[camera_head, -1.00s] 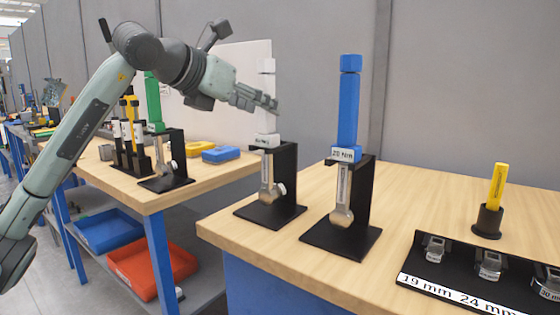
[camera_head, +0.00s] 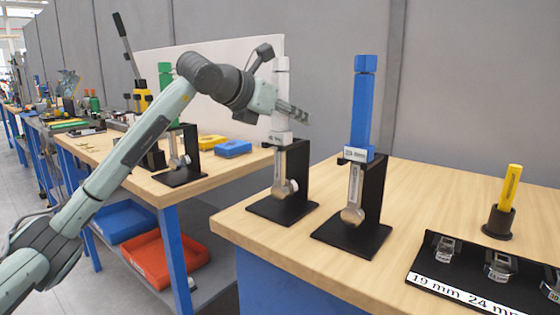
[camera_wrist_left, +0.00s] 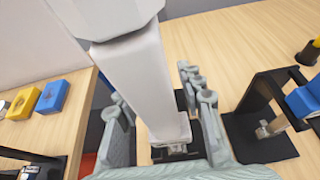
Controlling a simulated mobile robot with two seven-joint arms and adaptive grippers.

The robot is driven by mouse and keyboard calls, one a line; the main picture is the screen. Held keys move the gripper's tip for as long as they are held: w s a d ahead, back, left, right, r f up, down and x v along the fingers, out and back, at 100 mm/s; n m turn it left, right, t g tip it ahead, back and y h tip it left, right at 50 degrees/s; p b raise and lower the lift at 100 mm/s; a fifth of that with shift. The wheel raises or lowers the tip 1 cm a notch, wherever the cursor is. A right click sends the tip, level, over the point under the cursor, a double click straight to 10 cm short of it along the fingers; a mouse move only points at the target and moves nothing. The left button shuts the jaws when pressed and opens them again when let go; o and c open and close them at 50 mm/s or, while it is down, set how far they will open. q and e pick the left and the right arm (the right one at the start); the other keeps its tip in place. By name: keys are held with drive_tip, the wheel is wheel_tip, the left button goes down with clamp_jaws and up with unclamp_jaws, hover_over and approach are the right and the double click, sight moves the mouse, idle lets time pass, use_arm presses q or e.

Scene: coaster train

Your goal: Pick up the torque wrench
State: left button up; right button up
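The white torque wrench (camera_head: 281,78) stands upright in a black stand (camera_head: 290,200) at the left of the near wooden table. My left gripper (camera_head: 296,113) is at the white handle, reaching in from the left with its fingertips past it. In the left wrist view, the white handle (camera_wrist_left: 140,80) is between the two spread fingers of my left gripper (camera_wrist_left: 155,100), with a gap visible on the left side. A blue torque wrench (camera_head: 361,110) stands upright in its own black stand (camera_head: 370,210) to the right. My right gripper is not in view.
A yellow-handled tool stands in a black holder (camera_head: 498,222), behind a black rack of sockets (camera_head: 455,270) labelled 19 mm and 24 mm. A green wrench (camera_head: 165,75) stands on the left bench beside yellow (camera_head: 211,142) and blue (camera_head: 233,148) boxes. A grey wall is behind.

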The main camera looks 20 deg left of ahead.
use_arm(q)
clamp_jaws()
drive_tip(key=shift+r, duration=0.25)
idle(0.3)
